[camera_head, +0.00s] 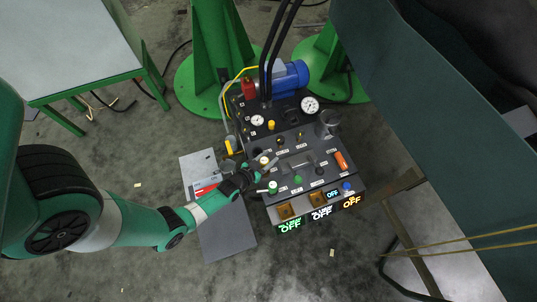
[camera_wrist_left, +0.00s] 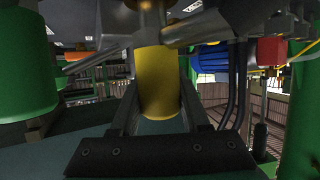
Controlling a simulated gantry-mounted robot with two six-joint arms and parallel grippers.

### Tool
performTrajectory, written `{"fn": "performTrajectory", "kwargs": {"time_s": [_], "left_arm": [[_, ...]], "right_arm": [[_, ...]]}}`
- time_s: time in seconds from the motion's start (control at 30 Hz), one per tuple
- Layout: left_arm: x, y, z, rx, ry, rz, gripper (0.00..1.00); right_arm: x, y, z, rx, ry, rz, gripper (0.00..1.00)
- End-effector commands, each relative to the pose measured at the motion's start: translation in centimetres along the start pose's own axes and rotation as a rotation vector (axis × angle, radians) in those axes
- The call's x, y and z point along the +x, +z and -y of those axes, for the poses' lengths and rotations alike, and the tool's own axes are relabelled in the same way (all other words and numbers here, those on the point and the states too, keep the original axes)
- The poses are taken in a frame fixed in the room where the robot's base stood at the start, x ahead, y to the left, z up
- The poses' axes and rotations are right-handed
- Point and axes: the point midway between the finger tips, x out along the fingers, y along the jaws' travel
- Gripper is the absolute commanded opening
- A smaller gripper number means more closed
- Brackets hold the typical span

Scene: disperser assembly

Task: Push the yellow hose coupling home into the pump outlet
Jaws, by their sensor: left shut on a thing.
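The yellow hose coupling (camera_wrist_left: 158,80) is a yellow cylinder between the two fingers of my left gripper (camera_wrist_left: 155,105) in the left wrist view. The fingers are shut on it from both sides. A grey metal fitting (camera_wrist_left: 150,15) sits right at its upper end; I cannot tell how deep the two are engaged. In the head view my left gripper (camera_head: 258,169) reaches to the left edge of the dark pump panel (camera_head: 295,165), and the held coupling is hard to make out there. My right gripper is not in view.
The panel carries gauges (camera_head: 310,104), knobs and an orange handle (camera_head: 341,160). A blue motor (camera_head: 290,76) and a red block (camera_head: 249,88) stand at its back. Green stands (camera_head: 218,60) rise behind. A grey plate (camera_head: 228,236) lies left of the panel. A table (camera_head: 75,45) is upper left.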

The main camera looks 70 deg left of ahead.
Motion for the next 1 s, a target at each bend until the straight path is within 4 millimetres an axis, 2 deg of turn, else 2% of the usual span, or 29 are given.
{"fn": "performTrajectory", "kwargs": {"time_s": [0.87, 0.9, 1.0], "left_arm": [[0.9, 1.8, 0.0, 0.000, 0.001, -0.004, 0.00], [0.9, 1.8, 0.0, 0.000, 0.001, -0.004, 0.51], [0.8, 1.8, 0.0, 0.000, 0.001, -0.003, 0.69]], "right_arm": [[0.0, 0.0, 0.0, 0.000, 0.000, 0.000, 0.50], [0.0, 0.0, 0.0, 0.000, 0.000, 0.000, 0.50], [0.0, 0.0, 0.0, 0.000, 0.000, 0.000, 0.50]]}}
